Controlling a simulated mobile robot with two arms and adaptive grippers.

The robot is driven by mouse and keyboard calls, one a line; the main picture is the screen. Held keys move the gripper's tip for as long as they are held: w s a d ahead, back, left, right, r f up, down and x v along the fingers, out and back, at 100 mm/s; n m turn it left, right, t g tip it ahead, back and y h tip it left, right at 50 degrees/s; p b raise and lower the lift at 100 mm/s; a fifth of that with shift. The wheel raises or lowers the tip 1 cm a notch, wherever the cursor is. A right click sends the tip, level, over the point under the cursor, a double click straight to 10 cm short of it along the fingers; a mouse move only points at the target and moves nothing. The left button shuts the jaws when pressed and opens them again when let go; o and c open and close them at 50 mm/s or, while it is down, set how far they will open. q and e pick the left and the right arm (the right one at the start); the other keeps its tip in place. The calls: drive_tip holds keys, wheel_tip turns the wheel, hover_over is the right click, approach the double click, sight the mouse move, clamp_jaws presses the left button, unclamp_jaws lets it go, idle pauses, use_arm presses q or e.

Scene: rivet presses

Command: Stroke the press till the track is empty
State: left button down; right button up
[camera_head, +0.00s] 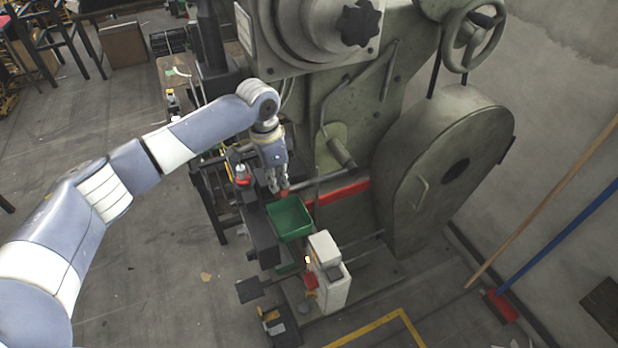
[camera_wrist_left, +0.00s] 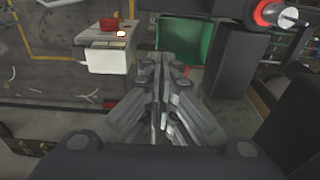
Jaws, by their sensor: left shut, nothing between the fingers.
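The press (camera_head: 345,130) is a large grey-green machine with a handwheel at its upper right. My left gripper (camera_head: 279,190) points down in front of it, just above a green bin (camera_head: 289,217). Its fingers are closed together with nothing between them, also in the left wrist view (camera_wrist_left: 163,65). A small red part (camera_head: 284,194) shows right at the fingertips; contact cannot be told. In the wrist view the green bin (camera_wrist_left: 186,38) lies just beyond the fingers. I cannot make out the track or any rivets in it. My right gripper is out of view.
A white box with a red part (camera_head: 328,272) stands right of the bin. A red-ringed fitting (camera_head: 243,175) is left of the gripper. A red bar (camera_head: 337,193) runs along the press. A blue-handled broom (camera_head: 560,240) leans at the right wall. Floor at left is open.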

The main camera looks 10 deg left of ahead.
use_arm(q)
drive_tip(key=shift+s+a+f, duration=0.1)
drive_tip(key=shift+f, duration=0.9)
drive_tip(key=shift+f, duration=0.8)
drive_tip(key=shift+s+f, duration=0.1)
drive_tip(key=shift+f, duration=0.05)
